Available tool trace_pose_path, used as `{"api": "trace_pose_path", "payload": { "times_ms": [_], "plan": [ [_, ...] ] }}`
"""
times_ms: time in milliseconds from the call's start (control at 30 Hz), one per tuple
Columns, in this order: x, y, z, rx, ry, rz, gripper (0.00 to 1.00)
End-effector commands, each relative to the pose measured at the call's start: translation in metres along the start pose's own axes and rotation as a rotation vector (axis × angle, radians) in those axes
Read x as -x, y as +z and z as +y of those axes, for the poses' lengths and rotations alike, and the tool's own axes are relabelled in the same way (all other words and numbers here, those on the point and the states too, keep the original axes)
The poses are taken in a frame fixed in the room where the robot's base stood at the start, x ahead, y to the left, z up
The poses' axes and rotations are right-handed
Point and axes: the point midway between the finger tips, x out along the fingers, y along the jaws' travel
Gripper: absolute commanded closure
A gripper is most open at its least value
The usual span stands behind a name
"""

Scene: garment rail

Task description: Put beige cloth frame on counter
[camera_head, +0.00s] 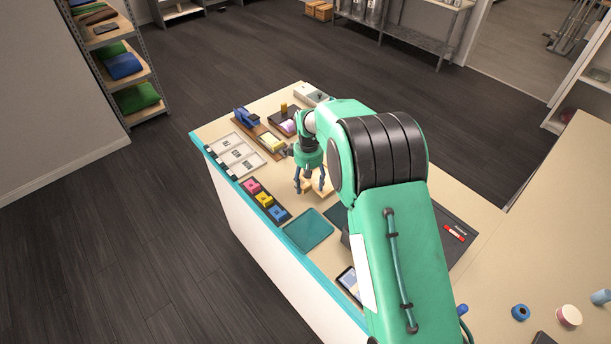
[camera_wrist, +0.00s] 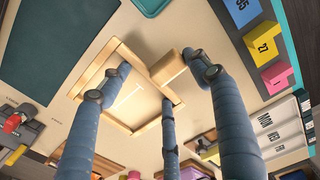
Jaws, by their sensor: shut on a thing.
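The beige cloth frame (camera_wrist: 141,104) is a light wooden square with a pale beige panel. A short wooden block (camera_wrist: 168,67) juts from one corner. In the head view the frame (camera_head: 321,190) shows partly, below my gripper (camera_head: 312,182) at the middle of the counter (camera_head: 355,165). In the wrist view my gripper (camera_wrist: 155,75) has its blue-grey fingers around the frame and block, shut on it. I cannot tell whether the frame touches the counter or hangs just above it. My arm hides part of the counter.
A teal mat (camera_head: 308,230) and a tray of coloured number blocks (camera_head: 264,200) lie left of the frame. A white-panelled tray (camera_head: 236,155) and a stapler-like blue tool (camera_head: 246,118) stand farther back. A tablet (camera_head: 349,284) lies near the front edge.

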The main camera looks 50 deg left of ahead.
Motion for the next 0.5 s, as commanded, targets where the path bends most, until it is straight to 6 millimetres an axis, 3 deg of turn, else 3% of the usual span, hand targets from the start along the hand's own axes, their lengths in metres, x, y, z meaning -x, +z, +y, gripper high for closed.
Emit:
{"api": "trace_pose_path", "payload": {
  "times_ms": [500],
  "plan": [
    [-0.005,-0.048,0.029,0.0,0.0,0.001,0.67]
  ]
}}
